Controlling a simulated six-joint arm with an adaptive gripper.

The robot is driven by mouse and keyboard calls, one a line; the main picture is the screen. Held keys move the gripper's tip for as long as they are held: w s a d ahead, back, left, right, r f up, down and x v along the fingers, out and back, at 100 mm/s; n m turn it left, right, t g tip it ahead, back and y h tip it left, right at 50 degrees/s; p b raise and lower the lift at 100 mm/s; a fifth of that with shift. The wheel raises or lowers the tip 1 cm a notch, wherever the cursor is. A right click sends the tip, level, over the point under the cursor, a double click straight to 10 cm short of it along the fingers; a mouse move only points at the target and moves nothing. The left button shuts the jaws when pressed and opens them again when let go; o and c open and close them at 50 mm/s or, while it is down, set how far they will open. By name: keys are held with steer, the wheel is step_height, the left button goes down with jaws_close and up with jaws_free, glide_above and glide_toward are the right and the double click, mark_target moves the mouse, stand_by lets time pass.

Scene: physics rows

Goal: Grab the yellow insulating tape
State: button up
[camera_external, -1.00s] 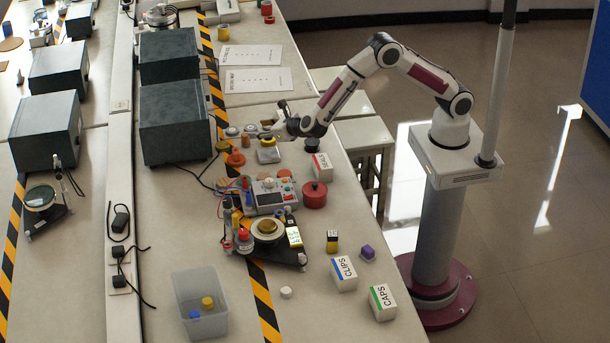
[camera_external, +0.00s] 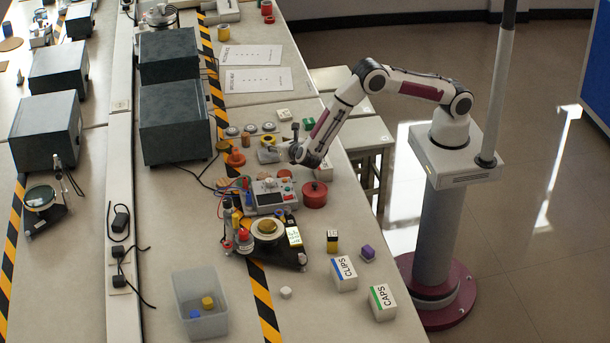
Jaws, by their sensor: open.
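I cannot tell whether a finger touches the ring. The fingers are small and blend with grey shapes there, so the exact gap is hidden.
An orange disc (camera_external: 236,160) and a brown cylinder (camera_external: 245,141) are left of the ring, with several round grey-white pieces behind. A red pot (camera_external: 314,194) and a meter (camera_external: 270,195) stand nearer.

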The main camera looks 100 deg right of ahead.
mark_target(266, 139)
steer(key=shift+x, duration=1.25)
steer(key=shift+d, duration=0.1)
steer(key=shift+x, duration=2.5)
steer(key=c, duration=0.6)
